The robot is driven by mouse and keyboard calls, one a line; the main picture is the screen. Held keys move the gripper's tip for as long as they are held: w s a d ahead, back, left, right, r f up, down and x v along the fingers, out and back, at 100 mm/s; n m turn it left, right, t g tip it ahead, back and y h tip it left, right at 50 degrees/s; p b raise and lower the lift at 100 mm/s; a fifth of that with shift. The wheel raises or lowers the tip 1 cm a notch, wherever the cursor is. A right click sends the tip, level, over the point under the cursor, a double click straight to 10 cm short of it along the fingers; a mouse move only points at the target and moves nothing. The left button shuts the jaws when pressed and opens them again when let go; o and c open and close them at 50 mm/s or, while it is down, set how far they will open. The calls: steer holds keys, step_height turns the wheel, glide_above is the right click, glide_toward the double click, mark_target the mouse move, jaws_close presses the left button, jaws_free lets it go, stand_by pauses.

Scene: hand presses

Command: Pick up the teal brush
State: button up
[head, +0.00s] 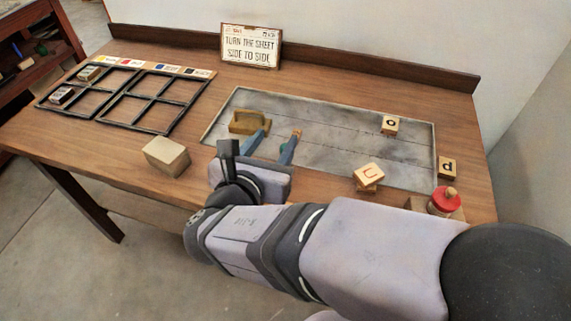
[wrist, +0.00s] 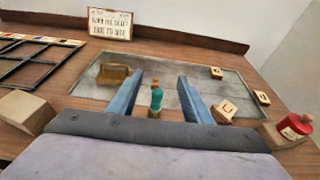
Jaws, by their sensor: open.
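The teal brush (wrist: 156,98) stands in the wrist view between my two blue fingers, with a tan lower part under its teal handle. In the head view it is mostly hidden by the right finger, with only a sliver of teal showing. My gripper (wrist: 158,92) is open, one finger on each side of the brush, with a gap on both sides. It also shows in the head view (head: 276,141), over the near edge of the grey slab (head: 345,125).
A wooden block with a hollow (head: 248,122) lies on the slab behind my left finger. A plain block (head: 167,156) stands left of my gripper. Lettered blocks (head: 369,176) and a red-topped item (head: 445,199) are on the right. Black-framed compartments (head: 152,113) lie left; a sign (head: 250,47) stands at the back.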

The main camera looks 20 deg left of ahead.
step_height(320, 180, down, 11)
steer(key=shift+f, duration=0.2)
steer(key=shift+d+p+x, duration=0.2)
steer(key=shift+p+x, duration=0.15)
steer(key=shift+x, duration=3.35)
jaws_close()
